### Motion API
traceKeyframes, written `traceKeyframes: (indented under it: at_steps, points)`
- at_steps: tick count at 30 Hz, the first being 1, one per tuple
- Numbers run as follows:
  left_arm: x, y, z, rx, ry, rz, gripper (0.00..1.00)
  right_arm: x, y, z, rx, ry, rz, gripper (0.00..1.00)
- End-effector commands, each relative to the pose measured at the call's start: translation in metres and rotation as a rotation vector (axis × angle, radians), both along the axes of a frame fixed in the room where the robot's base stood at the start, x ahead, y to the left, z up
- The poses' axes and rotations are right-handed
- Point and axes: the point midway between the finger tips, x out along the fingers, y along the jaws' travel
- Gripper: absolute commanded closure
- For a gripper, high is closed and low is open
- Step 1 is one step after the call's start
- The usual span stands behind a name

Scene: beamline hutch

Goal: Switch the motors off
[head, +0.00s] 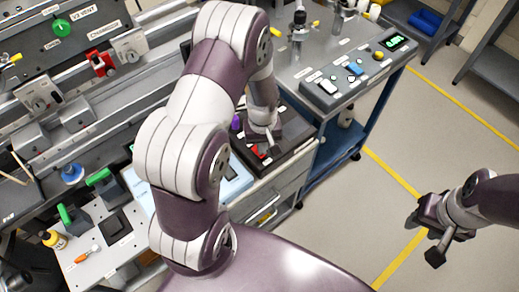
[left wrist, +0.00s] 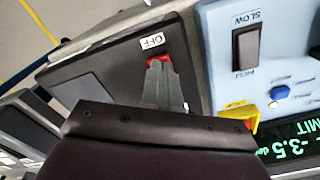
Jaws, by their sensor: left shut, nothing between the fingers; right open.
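A dark box (left wrist: 95,72) in the left wrist view bears a white OFF label (left wrist: 152,41). A red switch (left wrist: 151,63) sits just below that label, mostly hidden behind my fingers. My left gripper (left wrist: 162,66) is shut and empty, its tips at the red switch; I cannot tell whether they touch it. In the head view my left gripper (head: 272,148) is over the dark box (head: 298,128), with some red showing beside it. My right gripper (head: 428,236) is open and empty over the floor at the right.
A light blue panel (left wrist: 217,65) with a SLOW-marked rocker, blue knob (left wrist: 279,93) and yellow part (left wrist: 240,113) adjoins the box. A grey control box (head: 340,88) stands on the blue cart behind. Beamline equipment fills the left. Floor at right is clear.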

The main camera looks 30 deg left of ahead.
Motion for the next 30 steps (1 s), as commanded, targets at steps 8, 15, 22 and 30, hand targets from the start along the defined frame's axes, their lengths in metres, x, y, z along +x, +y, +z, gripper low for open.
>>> traceKeyframes:
  at_steps: [8, 15, 22, 30]
  points:
    - [0.000, 0.000, -0.005, 0.000, 0.000, 0.000, 1.00, 0.000, 0.000, -0.003, 0.000, 0.000, 0.000, 0.57]
    - [0.000, 0.000, -0.009, 0.000, 0.000, 0.000, 1.00, 0.000, 0.000, -0.006, 0.000, 0.000, 0.000, 0.57]
    - [0.000, 0.000, -0.010, 0.000, 0.000, 0.000, 1.00, 0.000, 0.000, -0.006, 0.000, 0.000, 0.000, 0.57]
    - [0.000, 0.000, 0.014, 0.000, 0.000, 0.000, 1.00, 0.000, 0.000, 0.016, 0.000, 0.000, 0.000, 0.57]
